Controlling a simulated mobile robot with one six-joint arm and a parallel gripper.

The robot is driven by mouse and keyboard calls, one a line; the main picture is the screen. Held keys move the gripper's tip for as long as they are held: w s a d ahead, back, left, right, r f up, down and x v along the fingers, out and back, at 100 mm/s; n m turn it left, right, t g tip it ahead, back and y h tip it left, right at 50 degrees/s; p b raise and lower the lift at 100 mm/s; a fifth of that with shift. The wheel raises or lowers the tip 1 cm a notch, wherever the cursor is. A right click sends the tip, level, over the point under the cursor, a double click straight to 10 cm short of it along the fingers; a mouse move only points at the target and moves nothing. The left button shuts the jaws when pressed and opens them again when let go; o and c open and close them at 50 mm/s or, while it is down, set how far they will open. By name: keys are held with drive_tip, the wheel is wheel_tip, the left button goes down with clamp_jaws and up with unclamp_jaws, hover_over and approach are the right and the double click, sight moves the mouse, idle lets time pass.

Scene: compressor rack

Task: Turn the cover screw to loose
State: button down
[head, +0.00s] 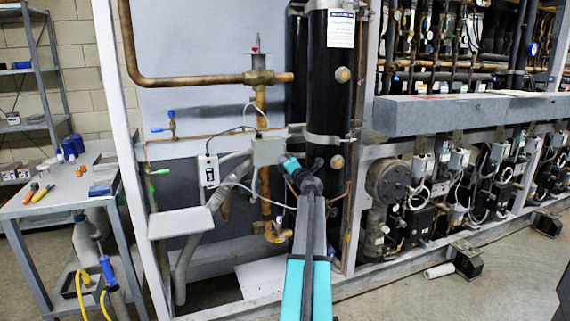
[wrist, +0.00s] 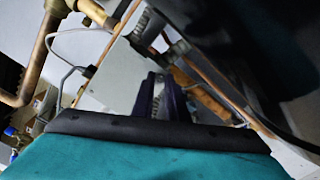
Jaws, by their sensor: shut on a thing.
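A grey junction box (head: 268,151) is mounted on the pipework left of the tall black cylinder. My gripper (head: 290,160) is at the right side of this box, at the end of my outstretched arm. In the wrist view the two dark fingers of my gripper (wrist: 160,82) point away from the camera and are close together. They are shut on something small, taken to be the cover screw. The screw itself is hidden by the fingers in both views, so its turn position cannot be told.
The black cylinder (head: 330,85) stands close right of my gripper. Copper pipes (head: 195,82) and a brass valve (head: 259,77) are above and left. A grey shelf plate (head: 180,223) juts out lower left. A tool table (head: 55,192) stands far left. Open floor lies front right.

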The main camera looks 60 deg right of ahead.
drive_tip(key=c, duration=1.7)
unclamp_jaws()
drive_tip(key=shift+c, duration=0.2)
drive_tip(key=shift+s+a, duration=0.1)
drive_tip(key=shift+s, duration=0.05)
drive_tip(key=p+v, duration=0.1)
drive_tip(key=v, duration=1.2)
drive_tip(key=shift+s, duration=0.2)
drive_tip(key=shift+a, duration=0.1)
